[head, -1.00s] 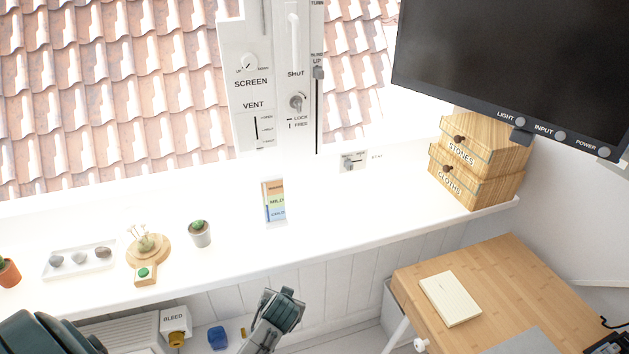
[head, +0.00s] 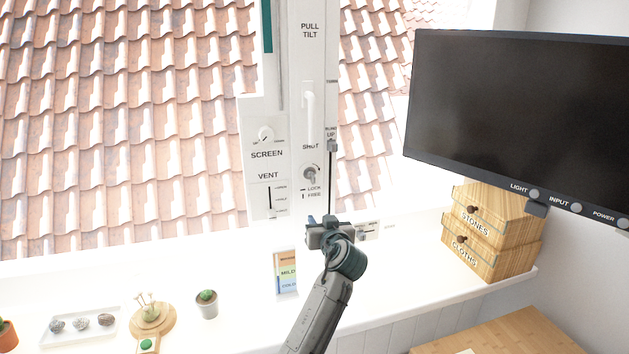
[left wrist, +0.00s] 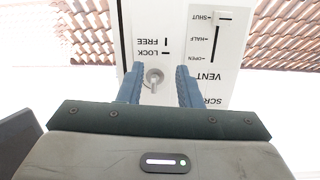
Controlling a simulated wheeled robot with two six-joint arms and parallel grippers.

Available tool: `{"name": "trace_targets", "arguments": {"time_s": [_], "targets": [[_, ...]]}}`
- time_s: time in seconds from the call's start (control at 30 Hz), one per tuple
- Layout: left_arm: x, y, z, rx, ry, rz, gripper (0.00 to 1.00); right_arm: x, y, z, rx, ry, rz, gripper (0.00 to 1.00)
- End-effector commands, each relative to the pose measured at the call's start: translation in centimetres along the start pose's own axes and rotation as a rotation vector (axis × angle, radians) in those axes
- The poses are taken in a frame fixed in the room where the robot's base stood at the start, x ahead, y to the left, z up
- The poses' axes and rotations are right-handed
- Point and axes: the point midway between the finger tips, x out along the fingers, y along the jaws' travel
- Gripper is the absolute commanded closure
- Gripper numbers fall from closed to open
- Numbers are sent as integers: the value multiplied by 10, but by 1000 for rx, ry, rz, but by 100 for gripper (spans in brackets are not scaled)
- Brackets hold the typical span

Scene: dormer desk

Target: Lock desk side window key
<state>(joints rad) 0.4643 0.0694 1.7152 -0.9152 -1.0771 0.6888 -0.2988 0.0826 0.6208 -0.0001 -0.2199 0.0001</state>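The window key (head: 310,174) is a small silver key in a round lock on the white window post, beside the LOCK and FREE marks, below the white handle (head: 310,115). In the left wrist view the key (left wrist: 154,77) shows between the two blue fingers, apart from both. My left gripper (left wrist: 158,84) is open and empty, pointing at the post. In the head view my left gripper (head: 322,222) is below the key, in front of the post's foot. My right gripper is not in view.
The VENT slider (head: 270,197) and SCREEN knob (head: 265,135) sit left of the key. A blind slider (head: 331,145) is to the right. A coloured card (head: 286,272) stands on the sill. Wooden drawers (head: 490,230) and a monitor (head: 515,125) are at the right.

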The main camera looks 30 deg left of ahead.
Motion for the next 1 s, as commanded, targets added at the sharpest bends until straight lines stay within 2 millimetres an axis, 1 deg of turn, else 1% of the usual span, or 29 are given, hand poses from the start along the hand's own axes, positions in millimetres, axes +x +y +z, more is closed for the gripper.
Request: {"name": "trace_targets", "arguments": {"time_s": [0.03,0.1,0.2,0.23,0.37,0.43,0.7,0.8,0.9,1.0], "targets": [[5,4,-24,-26,39,-15,68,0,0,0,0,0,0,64],[9,6,-47,-52,81,-30,68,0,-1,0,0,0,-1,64],[11,8,-66,-73,115,-42,68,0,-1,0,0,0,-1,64],[12,8,-69,-76,120,-44,68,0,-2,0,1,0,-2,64],[22,8,-75,-77,127,-48,68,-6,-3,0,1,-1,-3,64],[32,7,-77,-75,126,-48,68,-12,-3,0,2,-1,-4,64],[83,4,-84,-75,125,-48,68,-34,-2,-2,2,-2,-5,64],[98,4,-85,-76,124,-47,68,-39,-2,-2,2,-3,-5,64],[109,3,-85,-77,124,-47,68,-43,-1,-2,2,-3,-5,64],[115,3,-84,-77,124,-46,68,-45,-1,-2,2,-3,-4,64]]}}
